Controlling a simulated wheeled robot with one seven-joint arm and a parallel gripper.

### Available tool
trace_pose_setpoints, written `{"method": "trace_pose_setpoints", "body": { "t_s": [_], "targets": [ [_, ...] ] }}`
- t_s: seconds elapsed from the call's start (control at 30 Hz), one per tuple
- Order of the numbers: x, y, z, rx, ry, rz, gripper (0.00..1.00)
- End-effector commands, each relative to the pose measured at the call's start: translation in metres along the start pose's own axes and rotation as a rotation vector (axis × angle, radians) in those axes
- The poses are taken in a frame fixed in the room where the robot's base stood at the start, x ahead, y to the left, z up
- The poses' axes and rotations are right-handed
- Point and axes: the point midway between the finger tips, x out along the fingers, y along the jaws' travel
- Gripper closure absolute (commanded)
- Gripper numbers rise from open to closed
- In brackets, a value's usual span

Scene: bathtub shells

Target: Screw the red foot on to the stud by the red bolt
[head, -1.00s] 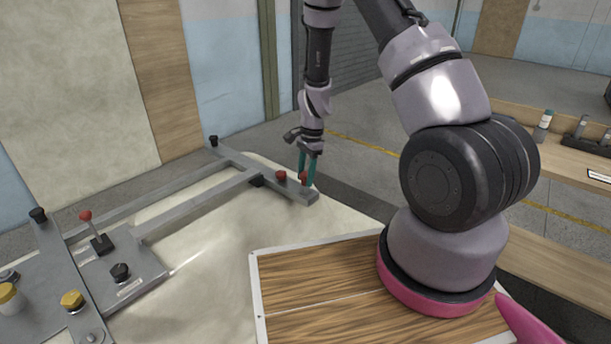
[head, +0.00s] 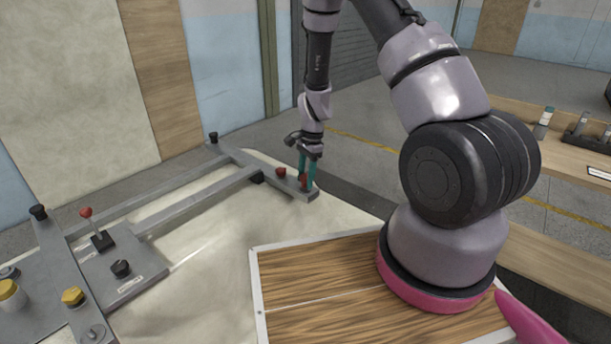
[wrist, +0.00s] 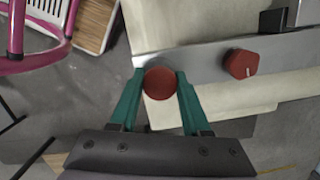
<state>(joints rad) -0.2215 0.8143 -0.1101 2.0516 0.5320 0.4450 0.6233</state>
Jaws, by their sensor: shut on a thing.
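The red foot (wrist: 160,84) is a round red piece between the two green fingers of my gripper (wrist: 160,88) in the wrist view, at the end of a grey metal bar. My gripper is shut on it. In the head view the foot (head: 303,182) shows partly between the fingers of my gripper (head: 307,184), which point down at the bar end. The red bolt (wrist: 241,63), with a hexagonal head, sits on the same bar beside it; it also shows in the head view (head: 280,172). The stud is hidden, so I cannot tell how far the foot sits on it.
The grey frame (head: 205,203) lies on the pale tub shell (head: 235,270). A red-knobbed lever (head: 86,212), a yellow bolt (head: 72,296) and black feet (head: 38,212) stand along it. A wooden board (head: 310,280) is at the front. Open floor lies beyond the bar end.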

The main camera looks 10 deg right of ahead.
Motion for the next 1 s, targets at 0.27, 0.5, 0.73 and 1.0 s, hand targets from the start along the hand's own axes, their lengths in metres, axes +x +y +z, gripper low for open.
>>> {"method": "trace_pose_setpoints", "body": {
  "t_s": [0.27, 0.5, 0.73, 1.0],
  "targets": [
    [0.005, 0.0, -0.001, 0.0, 0.0, -0.001, 0.41],
    [0.005, 0.0, -0.001, 0.0, 0.0, -0.001, 0.18],
    [-0.001, 0.0, -0.001, 0.0, 0.001, -0.001, 0.18],
    [-0.051, -0.001, 0.0, 0.0, 0.001, -0.004, 0.18]
  ]
}}
